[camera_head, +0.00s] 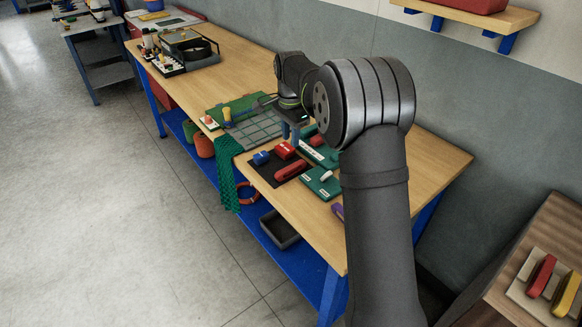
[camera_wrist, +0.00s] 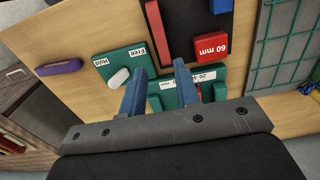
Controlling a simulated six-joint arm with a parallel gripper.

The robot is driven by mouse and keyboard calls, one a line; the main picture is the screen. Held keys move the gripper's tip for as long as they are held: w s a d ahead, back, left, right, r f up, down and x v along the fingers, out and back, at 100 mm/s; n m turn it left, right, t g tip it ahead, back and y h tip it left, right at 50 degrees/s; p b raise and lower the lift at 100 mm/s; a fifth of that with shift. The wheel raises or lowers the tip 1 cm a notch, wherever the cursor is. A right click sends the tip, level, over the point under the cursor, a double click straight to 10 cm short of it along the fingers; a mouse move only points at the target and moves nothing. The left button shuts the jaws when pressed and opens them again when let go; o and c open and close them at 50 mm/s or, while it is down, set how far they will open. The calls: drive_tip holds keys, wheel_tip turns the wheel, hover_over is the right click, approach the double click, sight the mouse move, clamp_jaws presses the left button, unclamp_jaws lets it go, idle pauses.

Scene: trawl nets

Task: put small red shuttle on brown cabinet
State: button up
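A long, slim red piece, shuttle-like in shape (camera_head: 290,171), lies on a black mat (camera_head: 265,175) on the workbench; it also shows at the top of the wrist view (camera_wrist: 157,30). The brown cabinet (camera_head: 535,232) stands at the lower right of the head view, apart from the bench; its edge shows at the left of the wrist view (camera_wrist: 28,98). My gripper (camera_head: 291,131) has blue fingers spread apart above the bench. In the wrist view, nothing is between its fingertips (camera_wrist: 161,66), and the red piece lies beyond them.
A red block marked 60 mm (camera_wrist: 212,48) and a blue block (camera_head: 261,158) share the mat. Green labelled blocks (camera_wrist: 124,66) (camera_wrist: 188,90) and a purple shuttle (camera_wrist: 59,67) lie nearby. The cabinet's pale tray (camera_head: 530,292) holds a red shuttle (camera_head: 541,276) and a yellow one (camera_head: 567,294).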

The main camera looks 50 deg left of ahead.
drive_tip(key=t, duration=0.4)
approach(290, 167)
drive_tip(key=f, duration=0.2)
drive_tip(key=shift+w+d+f, duration=0.15)
drive_tip(key=shift+d+f, duration=0.15)
drive_tip(key=shift+f, duration=0.05)
drive_tip(key=x, duration=0.6)
drive_tip(key=shift+w+a+r, duration=0.15)
drive_tip(key=shift+w, duration=0.2)
drive_tip(key=shift+f, duration=0.4)
clamp_jaws()
